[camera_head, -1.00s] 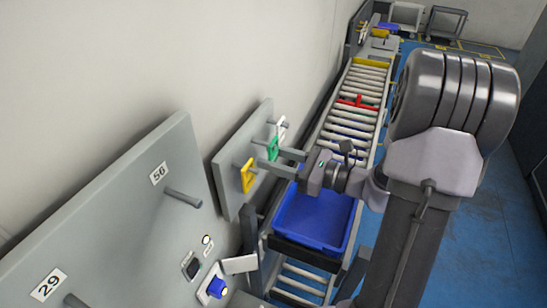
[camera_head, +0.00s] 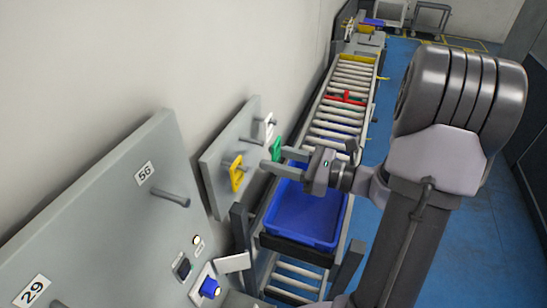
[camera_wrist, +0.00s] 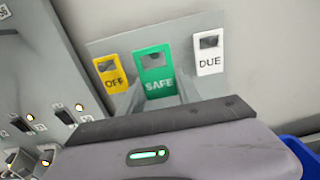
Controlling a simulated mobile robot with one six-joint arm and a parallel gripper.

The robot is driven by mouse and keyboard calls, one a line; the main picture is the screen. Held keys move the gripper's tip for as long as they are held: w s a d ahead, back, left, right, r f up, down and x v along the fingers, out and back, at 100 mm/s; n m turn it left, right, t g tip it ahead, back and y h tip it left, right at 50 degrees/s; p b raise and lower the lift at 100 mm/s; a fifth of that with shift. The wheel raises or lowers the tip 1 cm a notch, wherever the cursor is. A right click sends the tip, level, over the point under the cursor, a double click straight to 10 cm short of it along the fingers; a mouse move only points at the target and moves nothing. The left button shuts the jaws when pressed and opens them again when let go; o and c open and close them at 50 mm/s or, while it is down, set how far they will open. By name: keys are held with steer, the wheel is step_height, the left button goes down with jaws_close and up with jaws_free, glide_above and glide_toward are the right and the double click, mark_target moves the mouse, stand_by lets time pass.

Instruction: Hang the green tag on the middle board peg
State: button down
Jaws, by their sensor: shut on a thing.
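The green tag (camera_head: 277,149) is marked SAFE and shows large in the wrist view (camera_wrist: 156,75). My gripper (camera_head: 272,160) is shut on its lower part and holds it upright, in front of the grey peg board (camera_head: 212,162). A yellow tag (camera_head: 236,173), marked OFF, hangs at the board's near side. A white tag (camera_head: 268,128), marked DUE, hangs at its far side. Between them a bare middle peg (camera_head: 252,138) sticks out. The green tag appears clear of this peg, toward the arm. The wrist view hides the peg behind the tag.
A larger grey panel (camera_head: 100,215) with pegs, number labels and a blue knob (camera_head: 209,288) stands nearer on the left. A blue bin (camera_head: 305,213) sits on the roller conveyor (camera_head: 335,125) beneath my gripper. Blue floor lies open at right.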

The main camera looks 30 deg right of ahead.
mark_target(278, 159)
steer(key=shift+v, duration=3)
